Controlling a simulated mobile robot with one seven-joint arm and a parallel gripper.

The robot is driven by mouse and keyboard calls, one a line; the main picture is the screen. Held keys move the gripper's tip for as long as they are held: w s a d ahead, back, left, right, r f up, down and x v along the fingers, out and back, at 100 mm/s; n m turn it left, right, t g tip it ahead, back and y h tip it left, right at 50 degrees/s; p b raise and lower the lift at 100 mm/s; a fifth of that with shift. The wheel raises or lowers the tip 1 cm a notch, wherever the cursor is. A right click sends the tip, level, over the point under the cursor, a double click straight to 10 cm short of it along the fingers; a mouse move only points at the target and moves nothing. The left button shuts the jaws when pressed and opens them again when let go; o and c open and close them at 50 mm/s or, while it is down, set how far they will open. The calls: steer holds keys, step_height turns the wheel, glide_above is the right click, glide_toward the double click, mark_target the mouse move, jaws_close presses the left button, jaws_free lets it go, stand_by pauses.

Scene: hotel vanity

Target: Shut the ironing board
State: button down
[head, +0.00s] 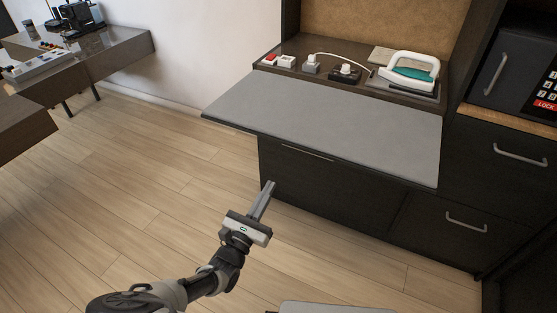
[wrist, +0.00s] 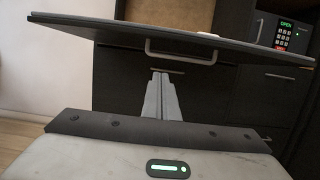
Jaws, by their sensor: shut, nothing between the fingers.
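The ironing board (head: 330,115) is a flat grey panel. It lies folded out, level, from the dark cabinet, overhanging the floor at the front and left. In the wrist view the board (wrist: 120,30) shows nearly edge-on, above my fingertips, with a grey U-shaped handle (wrist: 180,55) hanging below its edge. My gripper (head: 269,184) is shut and empty, in front of the cabinet and lower than the board, apart from it. In the wrist view its closed fingers (wrist: 160,76) point toward the cabinet front under the board.
A white and teal iron (head: 412,72) stands on the cabinet ledge behind the board, beside sockets and a cable (head: 340,58). A black safe (head: 520,75) and drawers are at the right. A desk (head: 95,60) is at the back left. The wooden floor between is clear.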

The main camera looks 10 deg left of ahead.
steer(key=w+d+r+b, duration=0.1)
steer(key=w+d+r, duration=0.2)
steer(key=w+r, duration=0.3)
steer(key=shift+a+x, duration=0.25)
steer(key=shift+x, duration=1.15)
steer(key=shift+w, duration=0.15)
